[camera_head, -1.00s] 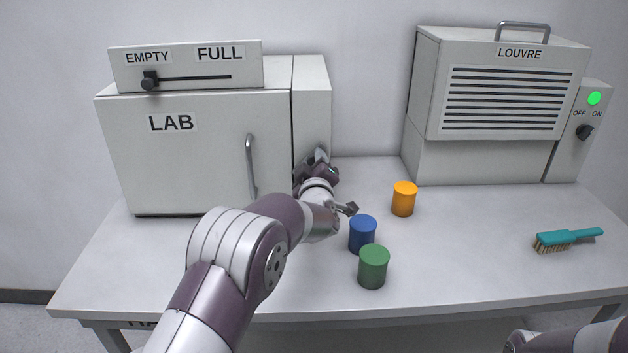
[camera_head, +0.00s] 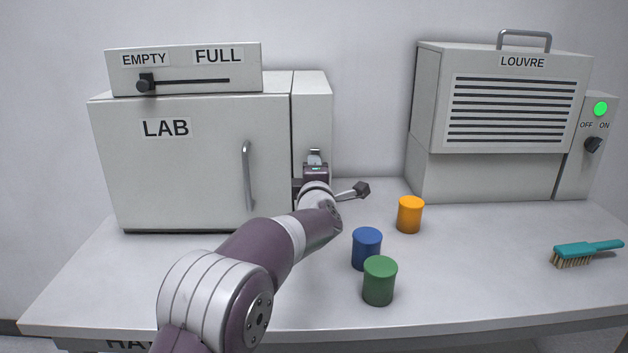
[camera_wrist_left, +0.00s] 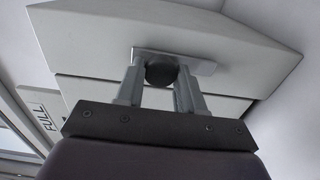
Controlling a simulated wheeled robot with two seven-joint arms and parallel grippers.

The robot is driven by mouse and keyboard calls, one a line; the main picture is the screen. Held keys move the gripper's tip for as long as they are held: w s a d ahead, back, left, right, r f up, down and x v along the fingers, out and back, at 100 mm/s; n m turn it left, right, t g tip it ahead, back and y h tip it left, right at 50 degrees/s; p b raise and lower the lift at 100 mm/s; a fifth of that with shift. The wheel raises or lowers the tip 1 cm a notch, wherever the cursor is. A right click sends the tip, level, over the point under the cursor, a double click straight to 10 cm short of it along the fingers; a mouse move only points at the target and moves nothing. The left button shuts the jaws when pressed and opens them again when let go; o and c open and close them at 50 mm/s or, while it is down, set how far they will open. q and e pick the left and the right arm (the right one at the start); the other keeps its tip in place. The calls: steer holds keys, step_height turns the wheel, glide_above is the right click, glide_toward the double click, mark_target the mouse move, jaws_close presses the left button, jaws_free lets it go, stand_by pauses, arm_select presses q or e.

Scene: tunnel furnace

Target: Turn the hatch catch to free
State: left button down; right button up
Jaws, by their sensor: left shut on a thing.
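My left gripper (camera_head: 315,157) is at the narrow panel (camera_head: 311,105) right of the LAB door in the head view. In the left wrist view the gripper (camera_wrist_left: 160,78) is shut on a dark round knob (camera_wrist_left: 161,70), with one finger on each side. A flat metal plate (camera_wrist_left: 200,66) lies behind the knob. The gripper hides most of this fitting in the head view, and no label on it is readable. My right gripper is not in view.
The LAB door (camera_head: 200,170) has a vertical handle (camera_head: 248,175). Blue (camera_head: 366,250), green (camera_head: 379,282) and orange (camera_head: 410,216) cylinders stand right of my left arm. A brush (camera_head: 585,252) lies far right, before the LOUVRE unit (camera_head: 430,176).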

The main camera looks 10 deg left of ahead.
arm_select(q)
steer(key=shift+f, duration=0.1)
stand_by(0.5)
steer(key=c, duration=0.7)
jaws_free()
steer(key=b+v, duration=0.1)
steer(key=v, duration=1.1)
steer(key=shift+s+d, duration=0.1)
steer(key=shift+s, duration=0.3)
